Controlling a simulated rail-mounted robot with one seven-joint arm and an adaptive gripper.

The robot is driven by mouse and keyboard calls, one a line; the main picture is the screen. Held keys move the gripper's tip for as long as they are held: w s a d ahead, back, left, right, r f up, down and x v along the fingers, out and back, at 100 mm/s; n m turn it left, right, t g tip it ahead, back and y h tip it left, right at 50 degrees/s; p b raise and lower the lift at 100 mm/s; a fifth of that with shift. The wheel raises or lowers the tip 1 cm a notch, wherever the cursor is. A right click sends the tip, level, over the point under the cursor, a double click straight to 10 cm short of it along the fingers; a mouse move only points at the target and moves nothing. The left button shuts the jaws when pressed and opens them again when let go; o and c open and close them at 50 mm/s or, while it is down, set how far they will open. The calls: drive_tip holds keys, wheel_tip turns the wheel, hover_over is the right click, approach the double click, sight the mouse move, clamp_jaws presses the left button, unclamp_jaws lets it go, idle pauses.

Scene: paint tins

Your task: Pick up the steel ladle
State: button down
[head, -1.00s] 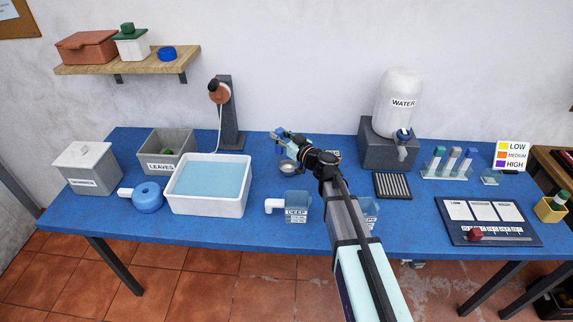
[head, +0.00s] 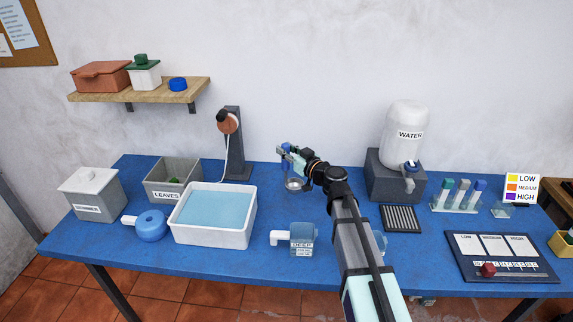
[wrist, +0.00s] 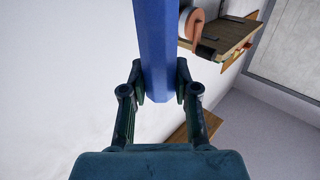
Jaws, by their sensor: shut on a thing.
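The steel ladle hangs from my gripper (head: 290,152). Its blue handle (wrist: 155,45) runs up between the two fingers in the wrist view, and the fingers are shut on it. In the head view, its grey bowl (head: 293,185) shows below my gripper, seemingly just above the blue table. The gripper and arm hide part of the handle in the head view.
A white tub of water (head: 245,228) stands left of the ladle. A clear blue cup marked DEEP (head: 302,240) is in front. A white water tank (head: 404,130) on a grey block stands to the right. A heater-like stand (head: 236,150) is behind left.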

wheel_tip(320, 180, up, 14)
drive_tip(key=b, duration=0.2)
drive_tip(key=shift+f, duration=0.25)
drive_tip(key=c, duration=1.6)
unclamp_jaws()
clamp_jaws()
